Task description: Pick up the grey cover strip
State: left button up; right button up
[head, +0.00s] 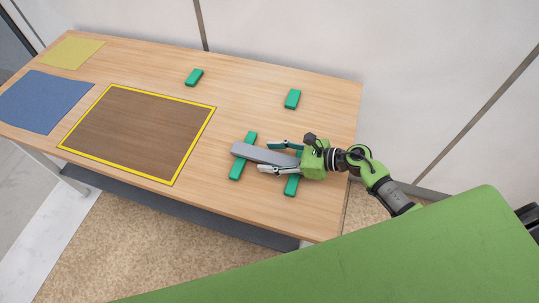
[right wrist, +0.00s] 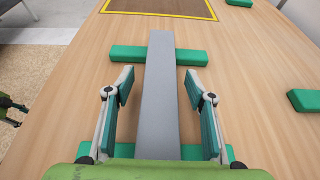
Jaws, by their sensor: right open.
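The grey cover strip (head: 262,154) is a long, flat bar lying across two green blocks on the wooden table, in the right half of the head view. My right gripper (head: 282,156) is over the strip's right end, open, with one finger on each side. In the right wrist view the strip (right wrist: 160,85) runs lengthwise between the open fingers of my right gripper (right wrist: 160,90). Gaps show between the strip and both fingers. The strip's near end is hidden by the gripper body.
One green block (head: 236,171) supports the strip's left part; another (head: 292,186) lies under the gripper. Two more green blocks (head: 194,77) (head: 292,99) stand farther back. A yellow-bordered brown area (head: 140,130), a blue mat (head: 42,100) and a yellow mat (head: 70,53) lie left on the table (head: 240,95).

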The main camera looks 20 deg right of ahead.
jog(key=c, duration=1.2)
jog(key=shift+d+r, duration=0.1)
jog(key=shift+c, duration=0.2)
